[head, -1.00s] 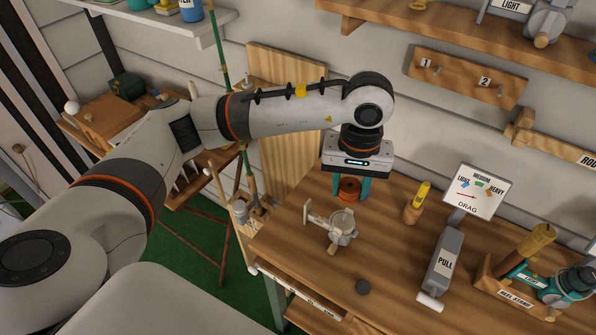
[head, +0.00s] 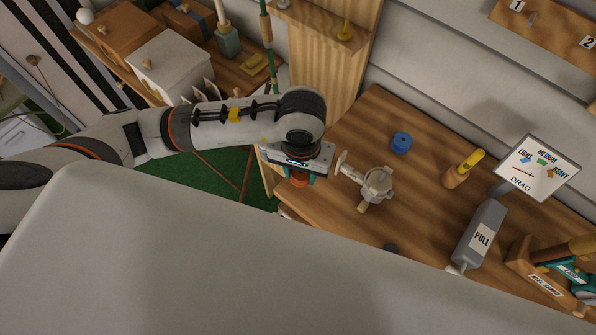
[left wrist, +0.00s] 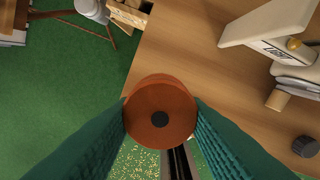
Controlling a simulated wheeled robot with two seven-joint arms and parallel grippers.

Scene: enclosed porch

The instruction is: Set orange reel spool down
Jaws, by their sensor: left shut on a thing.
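The orange reel spool (head: 299,180) is held between the teal fingers of my left gripper (head: 300,178). In the left wrist view the spool (left wrist: 150,92) shows end-on, a round orange disc with a dark centre, with a finger against each side. My left gripper (left wrist: 161,116) is shut on it. The spool appears over the left edge of the wooden workbench (head: 335,225), partly against the green floor. I cannot tell its height above the bench. My right gripper is not in view.
A pale reel body (head: 376,185) stands right of the spool. A blue spool (head: 400,142) sits behind it. A dark disc (head: 391,248), a yellow-topped holder (head: 462,170), the PULL block (head: 480,237) and the DRAG sign (head: 537,167) are farther right. Bare bench lies around the blue spool.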

